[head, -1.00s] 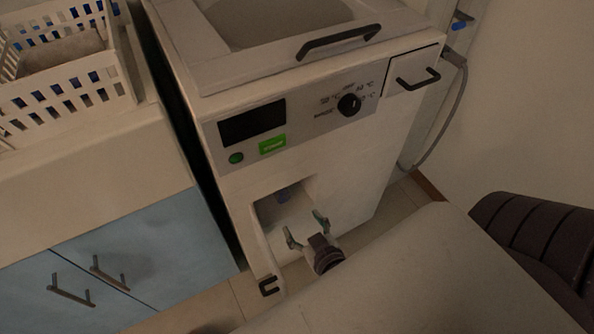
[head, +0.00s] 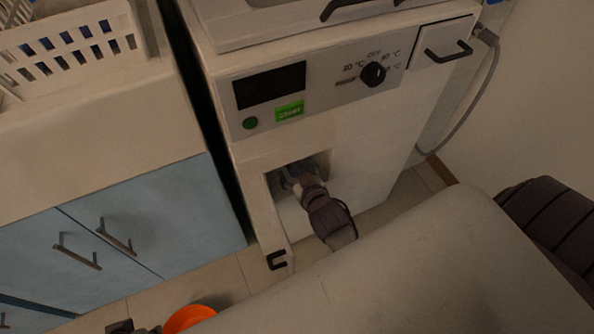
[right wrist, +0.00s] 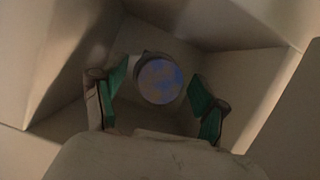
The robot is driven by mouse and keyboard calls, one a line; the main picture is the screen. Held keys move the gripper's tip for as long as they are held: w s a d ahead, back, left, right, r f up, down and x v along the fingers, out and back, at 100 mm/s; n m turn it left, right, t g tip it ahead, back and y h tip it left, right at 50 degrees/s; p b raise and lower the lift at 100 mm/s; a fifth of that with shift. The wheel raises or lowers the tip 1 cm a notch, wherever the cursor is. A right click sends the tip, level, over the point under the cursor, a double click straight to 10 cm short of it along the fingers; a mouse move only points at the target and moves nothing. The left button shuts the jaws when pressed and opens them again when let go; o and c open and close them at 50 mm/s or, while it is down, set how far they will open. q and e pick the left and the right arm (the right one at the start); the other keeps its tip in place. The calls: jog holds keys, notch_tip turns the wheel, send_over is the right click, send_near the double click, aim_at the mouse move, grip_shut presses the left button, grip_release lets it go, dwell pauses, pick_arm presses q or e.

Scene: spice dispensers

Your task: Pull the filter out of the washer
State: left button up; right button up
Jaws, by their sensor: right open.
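The white washer (head: 350,163) stands in the middle of the head view, with a small flap (head: 275,220) open at its lower front. My right gripper (head: 292,178) reaches into the opening behind that flap. In the right wrist view the filter (right wrist: 160,82) is a round knob with a blue and orange mottled face, set in the recess. The open green-padded fingers of my right gripper (right wrist: 154,88) stand on either side of it, with gaps. In the head view my gripper largely hides the filter. A dark shape at the bottom left edge may be my left gripper.
A blue-fronted cabinet (head: 150,235) stands left of the washer, with a white basket (head: 75,50) on top. An orange round object (head: 188,318) is low on the floor side. A grey hose (head: 478,110) runs down by the wall at right. The recess walls surround my right fingers closely.

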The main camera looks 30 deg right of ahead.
grip_shut()
dwell(0.6)
pick_arm(q)
jog(key=shift+r, duration=0.1)
pick_arm(e)
jog(key=shift+s, duration=0.25)
pick_arm(q)
jog(key=shift+r+p, duration=0.15)
jog(key=shift+p, duration=0.15)
pick_arm(e)
jog(key=shift+s, duration=0.3)
pick_arm(q)
jog(key=shift+r+p, duration=0.35)
pick_arm(e)
jog(key=shift+s+a, duration=0.1)
jog(key=shift+s, duration=0.8)
pick_arm(q)
jog(key=shift+f, duration=0.1)
pick_arm(e)
jog(key=shift+s, duration=0.1)
pick_arm(q)
jog(key=shift+w+f, duration=0.15)
jog(key=shift+f, duration=0.4)
pick_arm(e)
jog(key=shift+s, duration=0.3)
pick_arm(q)
jog(key=shift+f, duration=0.1)
